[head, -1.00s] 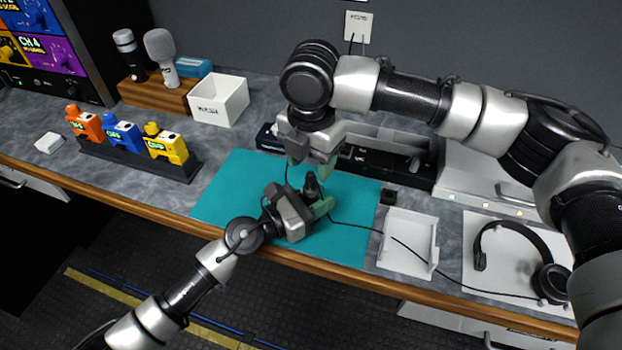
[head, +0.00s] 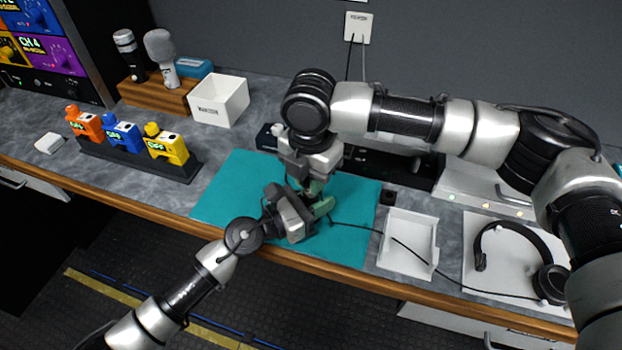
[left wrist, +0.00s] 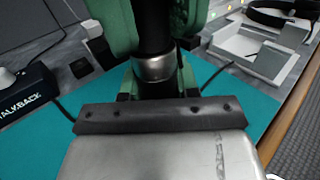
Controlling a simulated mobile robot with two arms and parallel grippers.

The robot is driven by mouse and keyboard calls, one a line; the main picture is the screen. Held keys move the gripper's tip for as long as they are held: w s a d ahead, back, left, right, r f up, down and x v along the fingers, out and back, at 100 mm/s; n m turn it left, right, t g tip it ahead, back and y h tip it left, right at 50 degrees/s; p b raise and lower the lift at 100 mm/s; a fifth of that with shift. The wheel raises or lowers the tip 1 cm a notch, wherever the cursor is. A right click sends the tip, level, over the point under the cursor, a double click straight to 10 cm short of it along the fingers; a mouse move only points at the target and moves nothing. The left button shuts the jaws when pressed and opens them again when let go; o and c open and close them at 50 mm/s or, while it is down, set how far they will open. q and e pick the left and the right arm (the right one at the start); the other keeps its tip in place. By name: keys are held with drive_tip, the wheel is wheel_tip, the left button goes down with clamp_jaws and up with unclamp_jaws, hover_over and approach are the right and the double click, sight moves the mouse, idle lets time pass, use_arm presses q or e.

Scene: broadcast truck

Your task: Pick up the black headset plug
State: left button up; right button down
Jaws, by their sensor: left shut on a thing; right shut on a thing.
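The black headset plug (left wrist: 154,28) stands upright between the jaws, with a silver collar low on it in the left wrist view. My left gripper (head: 316,207) is shut around its lower part, low over the teal mat (head: 350,238). My right gripper (head: 312,188) points down from above, its green fingers (left wrist: 153,20) shut on the upper part. In the head view the two grippers hide most of the plug. The headset (head: 518,232) lies at the right, its black cable (head: 410,250) running to the mat.
A shallow white tray (head: 408,262) stands right of the mat, the cable crossing it. A talkback box (left wrist: 22,92) is behind the mat. Orange, blue and yellow packs (head: 166,147) stand in a dark rack at left. A white bin (head: 220,100) and microphones (head: 163,58) are behind.

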wheel_tip(320, 180, up, 10)
use_arm(q)
drive_tip(key=o, duration=1)
